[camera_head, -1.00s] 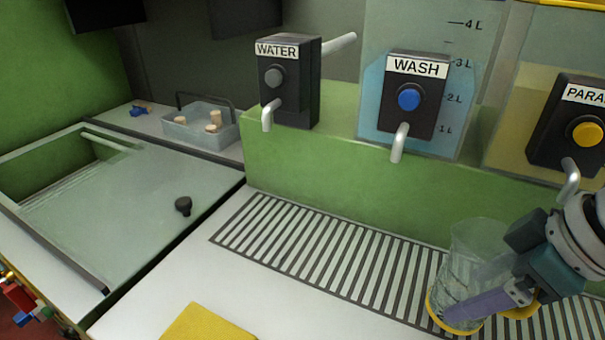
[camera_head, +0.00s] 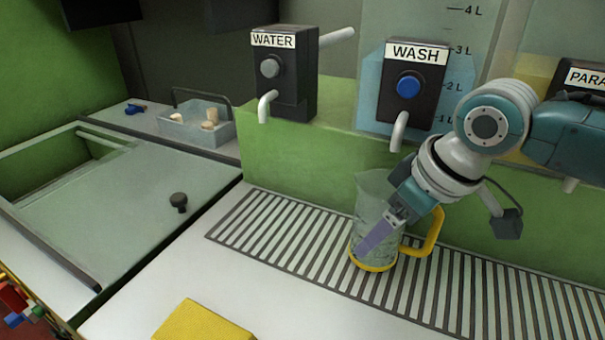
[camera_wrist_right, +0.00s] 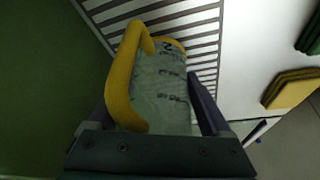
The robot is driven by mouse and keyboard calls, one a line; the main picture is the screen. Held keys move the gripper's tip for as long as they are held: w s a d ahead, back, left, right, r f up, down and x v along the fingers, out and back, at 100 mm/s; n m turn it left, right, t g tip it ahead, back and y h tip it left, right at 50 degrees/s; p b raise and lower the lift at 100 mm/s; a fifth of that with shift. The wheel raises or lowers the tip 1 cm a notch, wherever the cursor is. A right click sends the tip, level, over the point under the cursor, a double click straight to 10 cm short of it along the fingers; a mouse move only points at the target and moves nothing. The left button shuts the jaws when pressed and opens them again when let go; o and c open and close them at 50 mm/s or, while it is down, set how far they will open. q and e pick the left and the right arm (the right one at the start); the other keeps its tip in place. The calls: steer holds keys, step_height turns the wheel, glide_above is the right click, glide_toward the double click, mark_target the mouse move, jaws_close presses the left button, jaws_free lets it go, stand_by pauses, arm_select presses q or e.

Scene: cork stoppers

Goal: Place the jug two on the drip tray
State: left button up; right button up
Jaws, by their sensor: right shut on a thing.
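A clear jug (camera_head: 367,222) with a yellow base ring and yellow handle stands upright on or just above the slatted drip tray (camera_head: 272,226), below the WASH spout; I cannot tell if its base touches the slats. My right gripper (camera_head: 378,236) is shut on the jug's body, with one purple finger across its front. In the right wrist view the jug (camera_wrist_right: 162,92) sits between both fingers, its yellow handle toward the left and dark markings on its wall. My left gripper is not in view.
Behind the tray is a green ledge (camera_head: 300,165) with the WATER dispenser (camera_head: 283,75) and WASH dispenser (camera_head: 412,85). A yellow block (camera_head: 203,322) lies on the white counter in front. A basket with corks (camera_head: 196,124) stands at the back left. The left tray part is clear.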

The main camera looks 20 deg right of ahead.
steer(key=shift+f, duration=0.25)
steer(key=o, duration=1.2)
steer(key=shift+r, duration=0.15)
steer(key=shift+r, duration=0.35)
steer(key=p+v, duration=0.3)
steer(key=v, duration=0.8)
steer(key=shift+s+r, duration=0.2)
steer(key=shift+s, duration=0.05)
